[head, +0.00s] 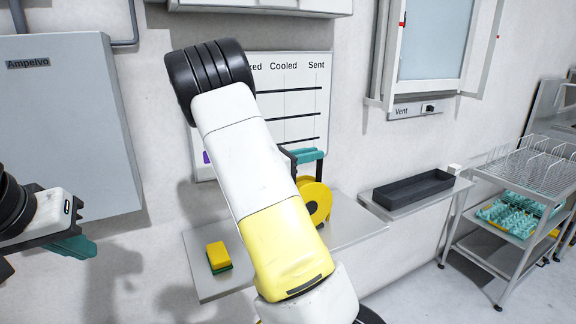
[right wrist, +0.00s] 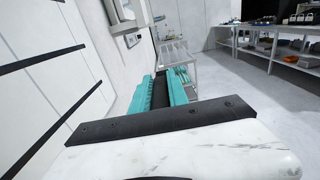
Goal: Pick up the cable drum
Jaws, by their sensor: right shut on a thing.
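The cable drum (head: 318,203) is a yellow reel with a dark centre. In the head view it is at the wall shelf (head: 350,226), partly hidden behind my right arm. My right gripper (head: 310,156), with teal fingers, is at the top of the drum and shut on it. In the right wrist view the teal fingers (right wrist: 163,92) have a dark part between them; the yellow reel does not show there. I cannot tell whether the drum touches the shelf. My left gripper (head: 75,246) is at the far left, away from the drum; its finger opening is not clear.
A yellow and green sponge (head: 218,256) lies on the shelf's left part. A black tray (head: 412,189) lies on another shelf to the right. A wire-rack trolley (head: 520,200) with teal egg trays (head: 511,216) stands further right. A grey wall cabinet (head: 70,120) is at left.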

